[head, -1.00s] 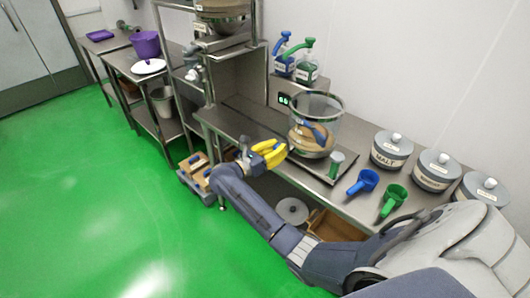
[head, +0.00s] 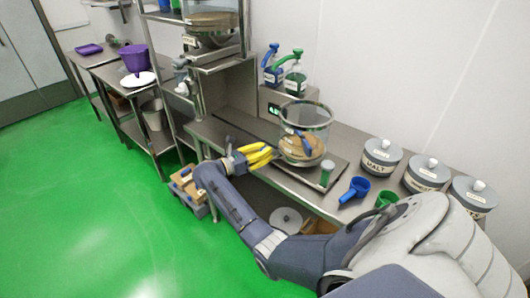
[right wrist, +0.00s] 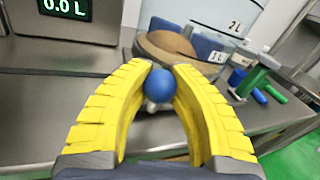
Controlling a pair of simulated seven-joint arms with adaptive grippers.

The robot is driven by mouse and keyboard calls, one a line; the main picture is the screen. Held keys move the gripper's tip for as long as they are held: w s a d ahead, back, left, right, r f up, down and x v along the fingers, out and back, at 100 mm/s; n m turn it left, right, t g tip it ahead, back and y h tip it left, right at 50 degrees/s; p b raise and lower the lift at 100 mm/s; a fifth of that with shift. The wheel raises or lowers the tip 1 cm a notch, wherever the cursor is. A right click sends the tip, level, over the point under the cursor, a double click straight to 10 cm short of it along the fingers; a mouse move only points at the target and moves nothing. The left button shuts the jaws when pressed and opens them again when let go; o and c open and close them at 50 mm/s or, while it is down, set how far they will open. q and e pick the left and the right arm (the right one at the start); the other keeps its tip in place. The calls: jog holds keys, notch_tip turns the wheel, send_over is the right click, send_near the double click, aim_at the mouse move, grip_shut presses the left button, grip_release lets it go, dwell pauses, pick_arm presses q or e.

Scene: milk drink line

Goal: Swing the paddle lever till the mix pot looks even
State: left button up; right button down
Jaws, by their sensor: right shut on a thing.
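The mix pot (head: 308,118) is a clear round vessel on the steel bench, with a tan-brown mix (head: 298,147) low inside and a blue paddle part (head: 307,143) showing in it. It also shows in the right wrist view (right wrist: 208,14). My right gripper (head: 272,152), with yellow fingers, is at the pot's left side. In the right wrist view its fingertips close around a blue ball knob (right wrist: 160,84), which seems to be the paddle lever's end; most of the lever is hidden. Whether the mix is even cannot be told. My left gripper is not in view.
A box with a green display (right wrist: 68,8) reading 0.0 L stands behind the pot. Blue and green pump bottles (head: 294,75) stand behind.

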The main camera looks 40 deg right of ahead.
jog(key=shift+a, duration=0.1)
jog(key=c, duration=1)
grip_release()
jog(key=shift+w, duration=0.1)
jog(key=w+a, duration=0.2)
jog(key=a, duration=0.9)
jog(key=shift+a, duration=0.4)
